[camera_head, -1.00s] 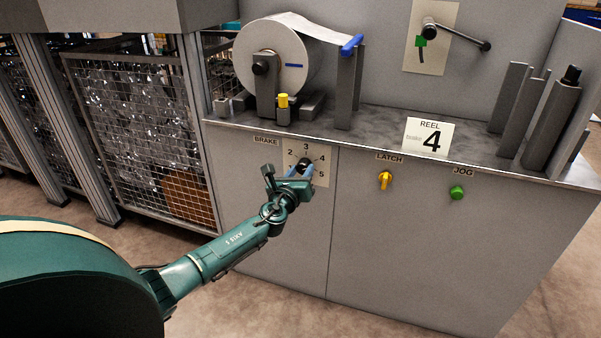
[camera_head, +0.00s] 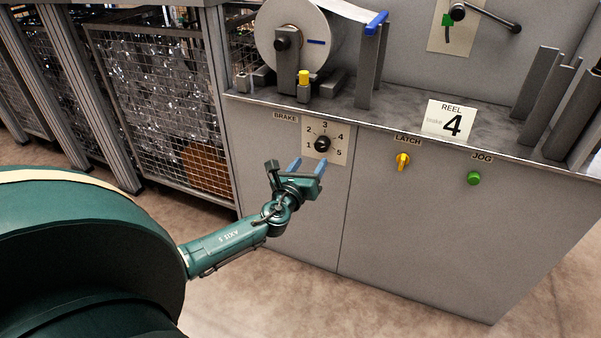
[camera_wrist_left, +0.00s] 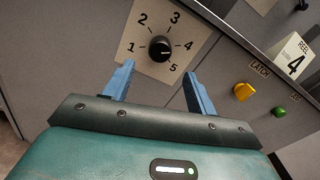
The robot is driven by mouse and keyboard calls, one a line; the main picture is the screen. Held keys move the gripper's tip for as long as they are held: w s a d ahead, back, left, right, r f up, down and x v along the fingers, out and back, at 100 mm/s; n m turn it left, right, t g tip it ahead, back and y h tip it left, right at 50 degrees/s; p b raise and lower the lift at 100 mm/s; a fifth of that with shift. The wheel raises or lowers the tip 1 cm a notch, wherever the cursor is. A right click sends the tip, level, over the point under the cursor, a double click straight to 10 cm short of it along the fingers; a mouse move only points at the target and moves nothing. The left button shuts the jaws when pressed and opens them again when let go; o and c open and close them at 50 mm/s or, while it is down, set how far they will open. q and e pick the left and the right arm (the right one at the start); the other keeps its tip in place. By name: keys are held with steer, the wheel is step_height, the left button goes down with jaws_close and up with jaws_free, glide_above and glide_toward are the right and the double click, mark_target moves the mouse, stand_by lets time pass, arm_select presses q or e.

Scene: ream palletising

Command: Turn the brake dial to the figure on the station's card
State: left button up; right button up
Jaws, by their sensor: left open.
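The brake dial (camera_head: 322,144) is a round black knob on a pale plate marked 1 to 5, on the grey cabinet front. It also shows in the left wrist view (camera_wrist_left: 160,47), where a small light mark on its face sits toward the right, roughly on the side of 4 and 5; I cannot read it exactly. The station's card (camera_head: 449,120) reads REEL, brake 4. My left gripper (camera_head: 308,166) is open and empty, its blue fingers apart from the dial, below and in front of it. My right gripper is not in view.
A yellow latch knob (camera_head: 402,161) and a green jog button (camera_head: 474,178) are on the cabinet front to the right. A paper reel (camera_head: 298,38) stands on the top above the dial. A wire mesh cage (camera_head: 165,110) stands to the left.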

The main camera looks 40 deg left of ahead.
arm_select(q)
steer(key=v, duration=0.5)
steer(key=shift+s+p, duration=0.3)
steer(key=shift+s, duration=0.05)
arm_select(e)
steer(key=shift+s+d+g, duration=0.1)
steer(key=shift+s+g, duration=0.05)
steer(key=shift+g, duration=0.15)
arm_select(q)
steer(key=shift+r, duration=0.1)
